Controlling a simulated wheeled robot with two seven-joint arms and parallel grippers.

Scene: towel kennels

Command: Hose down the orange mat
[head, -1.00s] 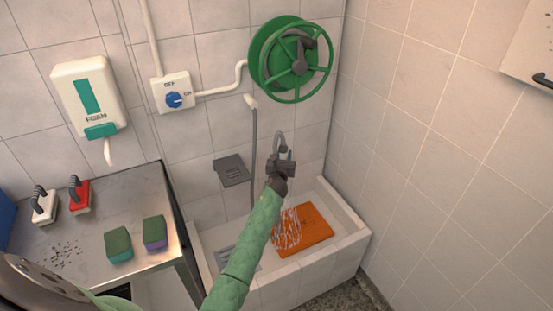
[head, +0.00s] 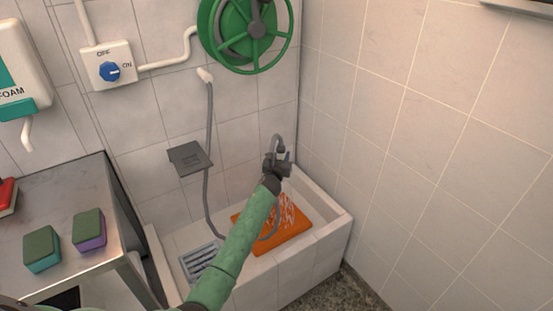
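The orange mat (head: 292,236) lies in the tiled basin (head: 338,222) with white streaks on its upper part; I cannot tell whether they are water or foam. A grey hose (head: 208,130) hangs from the wall outlet and loops behind my arm, which hides part of the mat. The blue knob (head: 109,72) on the wall box points toward ON. My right gripper is not in view.
A green hose reel (head: 256,30) is on the wall above. A drain grate (head: 200,260) lies in the basin's left part. A steel table (head: 75,175) at left holds two sponges (head: 42,249) (head: 89,230). A foam dispenser (head: 22,70) hangs at far left.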

